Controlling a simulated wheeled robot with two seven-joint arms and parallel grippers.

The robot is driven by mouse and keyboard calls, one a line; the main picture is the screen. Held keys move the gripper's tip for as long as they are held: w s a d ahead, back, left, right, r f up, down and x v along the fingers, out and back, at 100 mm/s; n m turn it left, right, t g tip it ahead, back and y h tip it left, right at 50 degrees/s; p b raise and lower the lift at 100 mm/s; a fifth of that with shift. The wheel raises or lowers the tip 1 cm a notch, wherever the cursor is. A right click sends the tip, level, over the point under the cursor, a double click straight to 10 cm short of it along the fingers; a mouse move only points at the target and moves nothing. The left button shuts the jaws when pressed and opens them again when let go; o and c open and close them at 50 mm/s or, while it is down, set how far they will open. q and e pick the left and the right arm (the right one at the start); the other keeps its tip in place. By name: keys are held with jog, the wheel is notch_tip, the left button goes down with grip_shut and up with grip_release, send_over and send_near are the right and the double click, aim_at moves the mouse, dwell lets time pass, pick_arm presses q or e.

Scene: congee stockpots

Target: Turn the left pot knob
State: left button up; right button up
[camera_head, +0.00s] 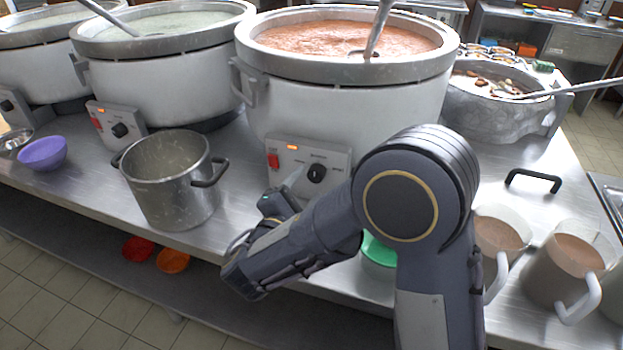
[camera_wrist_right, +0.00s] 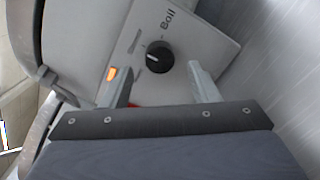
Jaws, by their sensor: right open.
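The white pot (camera_head: 345,108) in the middle of the head view has a light control panel (camera_head: 335,155) with a black knob (camera_head: 317,173), a red switch and a lit orange lamp. Another white pot (camera_head: 165,75) to its left has its own panel with a black knob (camera_head: 120,130). My right gripper (camera_head: 296,180) is at the middle pot's panel, close to its knob. In the right wrist view, the right gripper (camera_wrist_right: 160,73) is open, with its fingers apart on either side of the black knob (camera_wrist_right: 160,57), not closed on it. My left gripper is not in view.
A metal stockpot (camera_head: 165,190) stands at the counter's front, left of my right arm. A purple bowl (camera_head: 43,153) is at far left. Brown-filled jugs (camera_head: 570,262) stand right of my arm. A black handle (camera_head: 533,181) is on the counter. A green container (camera_head: 378,252) is partly hidden.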

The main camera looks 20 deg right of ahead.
aim_at(316, 174)
jog(key=shift+x, duration=1.4)
jog(key=c, duration=1)
